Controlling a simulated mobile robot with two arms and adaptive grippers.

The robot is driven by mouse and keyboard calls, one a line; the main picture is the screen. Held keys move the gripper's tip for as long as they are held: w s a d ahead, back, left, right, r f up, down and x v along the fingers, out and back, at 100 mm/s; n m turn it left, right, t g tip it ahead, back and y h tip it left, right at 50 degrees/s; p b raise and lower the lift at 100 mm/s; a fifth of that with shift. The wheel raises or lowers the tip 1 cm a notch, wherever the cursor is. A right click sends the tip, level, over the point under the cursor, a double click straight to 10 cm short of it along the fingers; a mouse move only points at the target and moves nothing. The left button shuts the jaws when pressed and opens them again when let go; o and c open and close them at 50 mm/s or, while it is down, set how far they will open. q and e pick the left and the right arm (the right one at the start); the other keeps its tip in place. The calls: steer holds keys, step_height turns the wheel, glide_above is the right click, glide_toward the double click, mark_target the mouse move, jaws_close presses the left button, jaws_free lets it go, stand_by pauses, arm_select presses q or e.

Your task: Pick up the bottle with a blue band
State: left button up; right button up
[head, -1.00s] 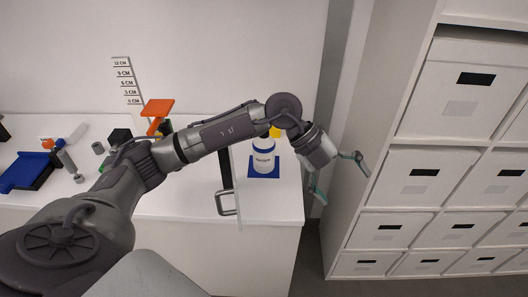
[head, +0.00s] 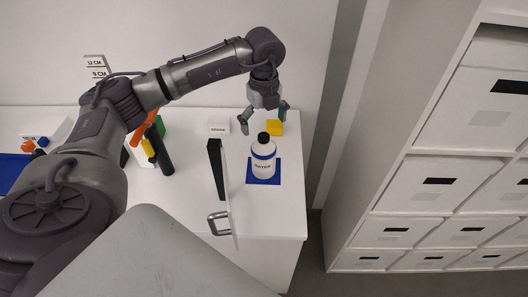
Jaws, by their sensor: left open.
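The white bottle (head: 263,161) with a blue band and a black cap stands upright on a blue square mat (head: 277,171) near the right end of the white table. Dark lettering shows on its front. My left gripper (head: 264,119) is open and points down, just above and behind the bottle's cap in the head view. I cannot tell if a finger touches the cap; nothing shows held between the fingers. My right gripper is not in view.
A small white label block (head: 218,129) is behind. White shelving (head: 400,200) rises at the right.

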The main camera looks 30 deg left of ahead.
mark_target(264, 136)
arm_select(q)
step_height(264, 136, down, 3)
steer(key=shift+a+r+p, duration=0.1)
steer(key=shift+p, duration=0.25)
steer(key=f+p, duration=0.2)
steer(key=f, duration=0.1)
steer(key=shift+w+a+f, duration=0.1)
steer(key=shift+w+a, duration=0.05)
steer(key=shift+w, duration=0.2)
step_height(264, 136, down, 2)
steer(key=shift+f+p, duration=0.2)
steer(key=shift+p, duration=0.45)
steer(key=shift+f, duration=0.5)
steer(key=shift+c, duration=0.3)
steer(key=c, duration=1.2)
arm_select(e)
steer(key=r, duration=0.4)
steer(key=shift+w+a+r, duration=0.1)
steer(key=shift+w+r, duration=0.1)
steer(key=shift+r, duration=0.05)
